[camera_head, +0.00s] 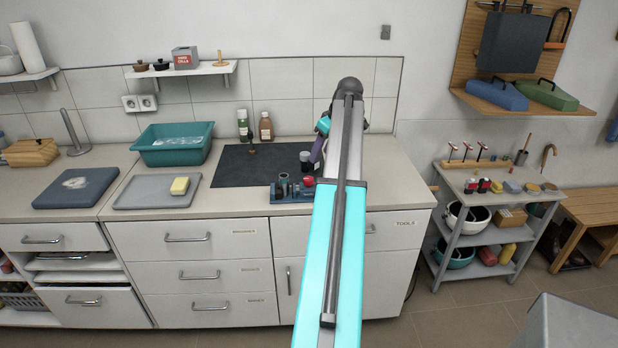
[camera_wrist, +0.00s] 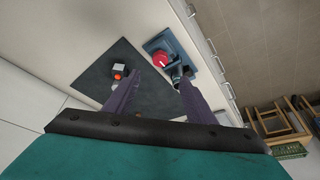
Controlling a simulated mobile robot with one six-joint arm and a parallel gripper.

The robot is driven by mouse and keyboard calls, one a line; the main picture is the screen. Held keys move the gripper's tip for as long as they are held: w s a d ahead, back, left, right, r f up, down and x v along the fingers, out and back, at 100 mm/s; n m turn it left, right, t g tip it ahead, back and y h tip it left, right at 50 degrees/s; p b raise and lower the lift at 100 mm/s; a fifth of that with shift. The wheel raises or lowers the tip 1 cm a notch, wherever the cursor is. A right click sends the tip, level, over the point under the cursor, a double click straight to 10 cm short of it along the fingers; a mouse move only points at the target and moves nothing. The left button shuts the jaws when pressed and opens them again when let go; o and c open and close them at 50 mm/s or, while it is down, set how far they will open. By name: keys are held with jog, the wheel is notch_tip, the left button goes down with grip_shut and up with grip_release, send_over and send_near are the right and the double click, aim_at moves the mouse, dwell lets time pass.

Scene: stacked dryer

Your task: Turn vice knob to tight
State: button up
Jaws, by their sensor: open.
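The vice (camera_head: 290,192) is a small blue block at the front edge of the counter, just left of my arm. Its round red knob (camera_head: 308,181) is at its right end. In the wrist view the red knob (camera_wrist: 161,60) lies on the blue vice base (camera_wrist: 178,48), beyond my fingertips. My gripper (camera_wrist: 157,78) has two purple fingers spread apart with nothing between them. It is above the counter and apart from the knob. In the head view my arm hides most of my gripper.
A dark mat (camera_head: 245,168) lies behind the vice. A small dark object with an orange-red spot (camera_wrist: 119,71) stands on the mat near my left finger. Two bottles (camera_head: 265,127) stand behind the mat. A grey tray (camera_head: 150,193) with a yellow sponge (camera_head: 180,186) lies to the left.

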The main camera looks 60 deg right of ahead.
aim_at(309, 178)
jog(key=shift+p+x, duration=2.05)
jog(key=shift+x, duration=4.6)
jog(key=shift+s+f, duration=0.1)
jog(key=shift+c, duration=0.4)
